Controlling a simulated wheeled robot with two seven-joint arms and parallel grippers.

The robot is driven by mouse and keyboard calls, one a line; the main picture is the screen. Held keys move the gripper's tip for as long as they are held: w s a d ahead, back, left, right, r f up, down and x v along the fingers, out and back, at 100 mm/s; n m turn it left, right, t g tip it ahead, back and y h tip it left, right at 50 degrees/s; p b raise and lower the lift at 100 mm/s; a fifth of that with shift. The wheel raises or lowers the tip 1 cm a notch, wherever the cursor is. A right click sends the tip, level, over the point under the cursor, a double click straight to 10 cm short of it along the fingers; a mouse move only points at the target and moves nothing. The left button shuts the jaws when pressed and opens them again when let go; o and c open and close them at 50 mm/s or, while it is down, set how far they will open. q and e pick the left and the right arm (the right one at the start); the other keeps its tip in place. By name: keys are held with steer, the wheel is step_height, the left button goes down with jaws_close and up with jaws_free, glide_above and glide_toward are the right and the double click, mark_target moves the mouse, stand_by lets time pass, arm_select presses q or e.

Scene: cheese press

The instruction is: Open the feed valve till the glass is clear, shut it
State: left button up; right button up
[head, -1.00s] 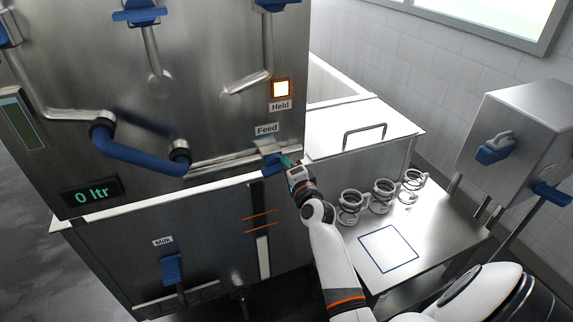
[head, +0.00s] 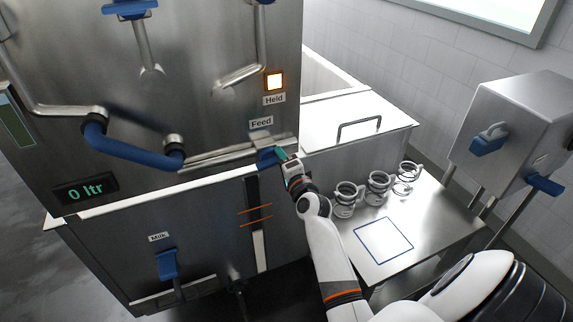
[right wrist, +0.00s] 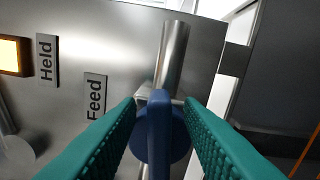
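The feed valve's blue handle (head: 269,157) sits under the "Feed" label (head: 261,123) on the steel machine front. My right gripper (head: 281,157) is at this handle. In the right wrist view the blue handle (right wrist: 160,135) stands between the two teal fingers, with a narrow gap showing on each side, so the gripper looks open around it. A sight glass (head: 258,247) runs down the lower front, dark above and white at its lower part, with two orange marks across its dark part. My left gripper is out of view.
A display (head: 86,190) reads "0 ltr". A lamp (head: 274,81) marked "Held" glows. A blue milk valve handle (head: 167,265) is lower left. Several spring-topped pieces (head: 377,186) stand on the right-hand steel table (head: 432,222), beside a blue-outlined square. A curved blue bar (head: 125,151) juts from the machine.

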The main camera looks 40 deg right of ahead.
steer(key=b+v, duration=0.2)
steer(key=v, duration=0.9)
steer(key=shift+s+a, duration=0.2)
steer(key=shift+s, duration=0.2)
steer(key=a+f+n+g+y, duration=0.1)
steer(key=a+f+n+g, duration=0.2)
steer(key=f, duration=0.9)
steer(key=a+f+n+g+y, duration=0.2)
steer(key=a+f+n, duration=0.15)
steer(key=f, duration=0.75)
steer(key=s+a+f+n+g+y+b, duration=0.1)
steer(key=s+a+f+n+g, duration=0.15)
steer(key=s+f, duration=0.4)
steer(key=s+a+f+n+g, duration=0.1)
steer(key=s+a+f+n, duration=0.2)
steer(key=f, duration=0.7)
steer(key=s+f+n+g, duration=0.2)
steer(key=s+f, duration=0.4)
steer(key=s, duration=0.4)
steer(key=s+a+f+n+g, duration=0.1)
steer(key=s+f+n+g, duration=0.2)
steer(key=s+f, duration=0.3)
steer(key=s+f+n+g+b, duration=0.1)
steer(key=s+f+n+g, duration=0.2)
steer(key=s, duration=1.2)
step_height(320, 180, down, 3)
steer(key=shift+a+n, duration=0.4)
steer(key=shift+n, duration=0.2)
